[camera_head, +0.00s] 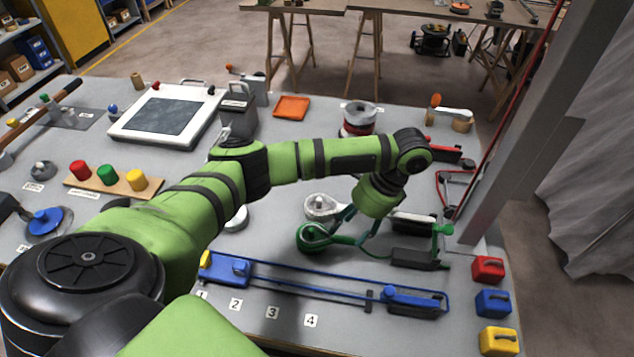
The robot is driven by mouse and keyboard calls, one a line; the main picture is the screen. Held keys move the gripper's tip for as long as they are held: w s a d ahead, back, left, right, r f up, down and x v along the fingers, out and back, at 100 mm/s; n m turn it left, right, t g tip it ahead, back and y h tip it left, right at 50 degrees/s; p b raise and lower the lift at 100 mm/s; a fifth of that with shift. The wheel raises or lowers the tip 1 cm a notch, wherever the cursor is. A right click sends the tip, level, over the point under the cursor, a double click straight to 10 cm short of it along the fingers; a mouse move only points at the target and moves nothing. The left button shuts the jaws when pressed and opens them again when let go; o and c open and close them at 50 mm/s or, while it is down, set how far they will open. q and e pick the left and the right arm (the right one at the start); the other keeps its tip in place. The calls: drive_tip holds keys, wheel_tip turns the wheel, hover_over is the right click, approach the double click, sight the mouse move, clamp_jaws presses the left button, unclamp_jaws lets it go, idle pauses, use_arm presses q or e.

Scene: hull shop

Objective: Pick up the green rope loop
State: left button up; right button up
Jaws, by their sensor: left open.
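The green rope loop (345,240) is on the grey table, right of centre. Its left end lies around or beside a round green wheel (312,236), and it stretches right toward a small green post (442,230). My left gripper (358,238) points down over the middle of the loop, its fingers open. I cannot tell whether the fingers touch the rope. My wrist hides part of the area behind it. My right gripper is not in view.
A blue loop (310,283) runs along the table in front. A white wheel (320,205) and a red loop fixture (455,185) are close by. Red (488,268), blue (493,302) and yellow (498,340) blocks line the right edge. A grey post (530,130) rises at right.

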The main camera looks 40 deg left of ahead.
sight(342, 239)
use_arm(q)
drive_tip(key=f, duration=0.3)
drive_tip(key=shift+a+p, duration=0.25)
drive_tip(key=shift+p, duration=0.15)
drive_tip(key=shift+x, duration=0.75)
drive_tip(key=shift+w, duration=0.15)
drive_tip(key=c, duration=0.9)
clamp_jaws()
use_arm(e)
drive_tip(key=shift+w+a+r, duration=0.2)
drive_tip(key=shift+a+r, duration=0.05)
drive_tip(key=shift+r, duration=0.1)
use_arm(q)
drive_tip(key=shift+r, duration=0.1)
